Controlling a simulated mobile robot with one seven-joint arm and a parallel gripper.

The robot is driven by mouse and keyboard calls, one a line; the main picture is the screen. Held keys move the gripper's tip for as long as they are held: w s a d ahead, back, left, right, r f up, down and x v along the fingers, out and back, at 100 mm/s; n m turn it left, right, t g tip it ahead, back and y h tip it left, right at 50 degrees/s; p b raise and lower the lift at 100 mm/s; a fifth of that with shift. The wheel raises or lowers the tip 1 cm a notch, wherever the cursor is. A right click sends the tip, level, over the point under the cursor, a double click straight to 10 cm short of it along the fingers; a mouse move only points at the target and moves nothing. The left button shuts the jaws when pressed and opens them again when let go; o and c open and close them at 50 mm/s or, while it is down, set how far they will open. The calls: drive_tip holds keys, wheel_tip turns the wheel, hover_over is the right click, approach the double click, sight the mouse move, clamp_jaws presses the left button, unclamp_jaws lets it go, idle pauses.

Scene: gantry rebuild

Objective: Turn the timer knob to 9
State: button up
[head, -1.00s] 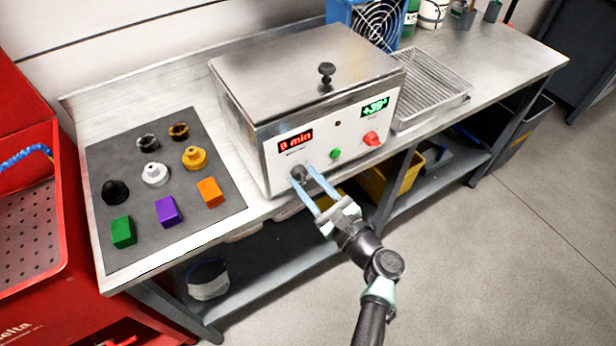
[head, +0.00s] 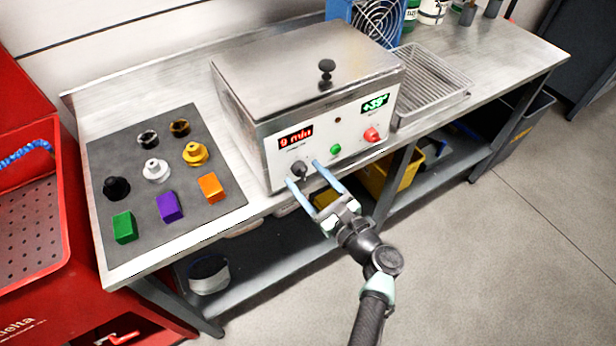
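The timer knob (head: 299,170) is a dark round knob at the lower left of the front panel of a steel box with a lid (head: 305,75). Above it a red display (head: 296,138) appears to read "9 min". My gripper (head: 302,172) is open, with its two blue fingers spread apart, one to the lower left of the knob and one to its right. The fingers seem clear of the knob. The knob's pointer is too small to read.
A grey mat (head: 135,225) with several coloured parts lies left. A wire basket (head: 435,85) stands right of the box. The floor in front is clear.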

drive_tip(key=v, duration=1.3)
drive_tip(key=shift+b, duration=0.35)
drive_tip(key=w+a+r+n+h, duration=0.1)
drive_tip(key=w+r+n, duration=0.35)
drive_tip(key=r, duration=0.25)
drive_tip(key=w+a+r+n+t+h, duration=0.1)
drive_tip(key=w+a+r+n+h, duration=0.15)
drive_tip(key=r+n, duration=0.45)
drive_tip(key=w+a+r+n+h, duration=0.1)
drive_tip(key=w+r+n, duration=0.3)
drive_tip(key=r, duration=0.4)
drive_tip(key=s+a+r+n+t+h, duration=0.1)
drive_tip(key=s+r+n+t, duration=0.15)
drive_tip(key=r, duration=0.65)
drive_tip(key=s+a+r+n+t+h, duration=0.1)
drive_tip(key=r+n+t, duration=0.25)
drive_tip(key=r, duration=0.65)
drive_tip(key=s+a+r+n+t+h, duration=0.2)
drive_tip(key=s+r+n+t+h, duration=0.3)
drive_tip(key=s+r, duration=1)
wheel_tip(320, 180, down, 46)
drive_tip(key=w+d+y+b, duration=0.1)
drive_tip(key=b, duration=4.6)
drive_tip(key=shift+w+d, duration=0.4)
